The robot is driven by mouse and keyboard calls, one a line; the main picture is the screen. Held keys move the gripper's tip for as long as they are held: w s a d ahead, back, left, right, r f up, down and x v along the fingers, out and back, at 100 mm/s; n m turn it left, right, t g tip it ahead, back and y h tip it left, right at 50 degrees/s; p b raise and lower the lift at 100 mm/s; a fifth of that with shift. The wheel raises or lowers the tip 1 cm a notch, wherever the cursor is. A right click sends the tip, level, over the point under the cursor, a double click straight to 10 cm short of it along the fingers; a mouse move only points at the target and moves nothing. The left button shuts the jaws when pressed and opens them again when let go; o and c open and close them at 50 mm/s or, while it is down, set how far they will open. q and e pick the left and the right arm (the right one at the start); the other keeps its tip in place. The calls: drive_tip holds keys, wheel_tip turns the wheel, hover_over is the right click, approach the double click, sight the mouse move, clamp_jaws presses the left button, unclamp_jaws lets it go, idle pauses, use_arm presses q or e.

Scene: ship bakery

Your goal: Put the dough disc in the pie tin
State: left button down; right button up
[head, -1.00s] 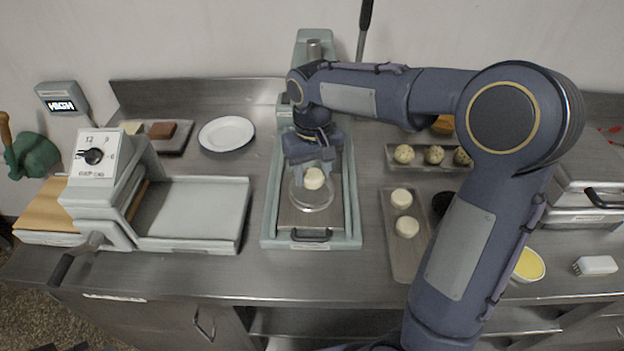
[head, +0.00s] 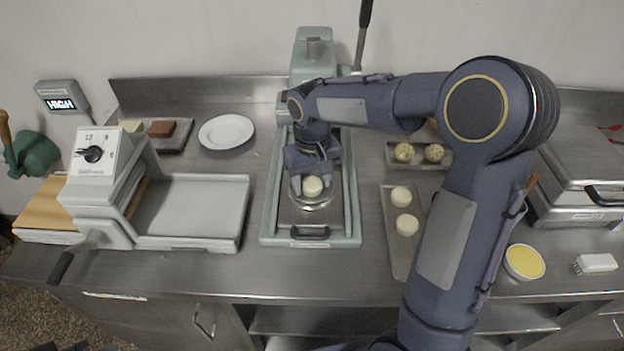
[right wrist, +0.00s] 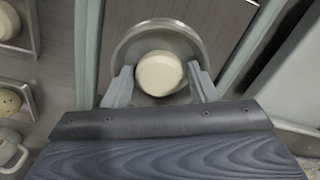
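The pale round dough disc (head: 312,186) is between the fingertips of my right gripper (head: 312,183), over the middle of the round metal pie tin (head: 322,204). In the right wrist view the dough disc (right wrist: 160,74) has a finger close against each side, and the tin's rim (right wrist: 122,50) shows around and behind it. The fingers look shut on the disc. Whether its underside touches the tin's floor is hidden. The tin stands on the metal plate of the green-grey press (head: 351,225).
A tray (head: 402,262) with two more dough discs lies to the right of the press, with a tray of speckled balls (head: 419,163) behind it. A yellow-filled bowl (head: 524,262) is further right. A dough sheeter (head: 195,210) and white plate (head: 227,132) are left.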

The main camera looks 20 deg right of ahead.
sight(312, 189)
drive_tip(key=shift+r, duration=0.1)
drive_tip(key=shift+r, duration=0.25)
wheel_tip(312, 189, up, 11)
drive_tip(key=s+d+t+y, duration=0.2)
drive_tip(key=s, duration=1)
drive_tip(key=s+a+f+t+y, duration=0.1)
drive_tip(key=s+f, duration=0.2)
drive_tip(key=s, duration=0.2)
drive_tip(key=s+a+f+m+t, duration=0.1)
drive_tip(key=s+a+f+t, duration=0.1)
drive_tip(key=s, duration=0.3)
drive_tip(key=shift+s+a+f+t+y+p, duration=0.25)
drive_tip(key=shift+a+f+t+y+p, duration=0.05)
drive_tip(key=shift+f+y+p, duration=0.1)
